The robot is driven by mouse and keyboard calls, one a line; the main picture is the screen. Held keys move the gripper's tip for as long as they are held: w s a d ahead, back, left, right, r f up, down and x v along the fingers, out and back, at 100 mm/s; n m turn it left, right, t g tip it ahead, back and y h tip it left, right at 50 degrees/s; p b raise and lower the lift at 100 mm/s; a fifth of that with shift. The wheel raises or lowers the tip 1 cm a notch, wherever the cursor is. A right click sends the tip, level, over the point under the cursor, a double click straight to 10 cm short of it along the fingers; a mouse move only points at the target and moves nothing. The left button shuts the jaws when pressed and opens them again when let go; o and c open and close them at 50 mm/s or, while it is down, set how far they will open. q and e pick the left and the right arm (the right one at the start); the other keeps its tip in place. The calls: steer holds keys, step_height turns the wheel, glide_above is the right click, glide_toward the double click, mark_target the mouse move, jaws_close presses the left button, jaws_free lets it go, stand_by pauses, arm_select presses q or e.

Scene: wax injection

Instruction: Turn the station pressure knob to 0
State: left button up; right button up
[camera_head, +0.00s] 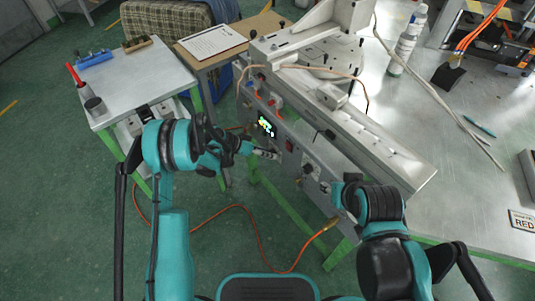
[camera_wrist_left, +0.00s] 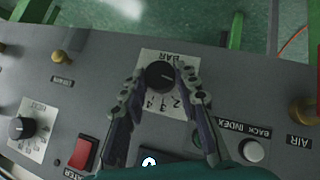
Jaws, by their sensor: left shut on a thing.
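The station pressure knob (camera_wrist_left: 159,75) is a round black knob on a white dial plate (camera_wrist_left: 172,104) marked BAR, seen upside down in the left wrist view. Numbers such as 2, 3 and 4 show around its lower side; the pointer setting cannot be read. My left gripper (camera_wrist_left: 160,77) has one finger on each side of the knob and is shut on it. In the head view, my left gripper (camera_head: 274,154) reaches the grey front panel of the wax station (camera_head: 345,140) and hides the knob.
A red switch (camera_wrist_left: 81,152), another black knob (camera_wrist_left: 20,128) and a silver BACK INDEX knob (camera_wrist_left: 252,150) sit near the fingers. A lit display (camera_head: 267,125) is on the panel. A side table (camera_head: 150,75) stands left, and a hose (camera_head: 258,235) crosses the floor.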

arm_select(q)
steer(key=n+g+h, duration=0.2)
steer(key=shift+w+a+f+h, duration=0.15)
steer(key=shift+w+f+h, duration=0.05)
steer(key=shift+h, duration=0.2)
steer(key=shift+g, duration=0.3)
stand_by(0.4)
steer(key=o, duration=1.2)
steer(key=shift+c, duration=0.2)
steer(key=v, duration=1.2)
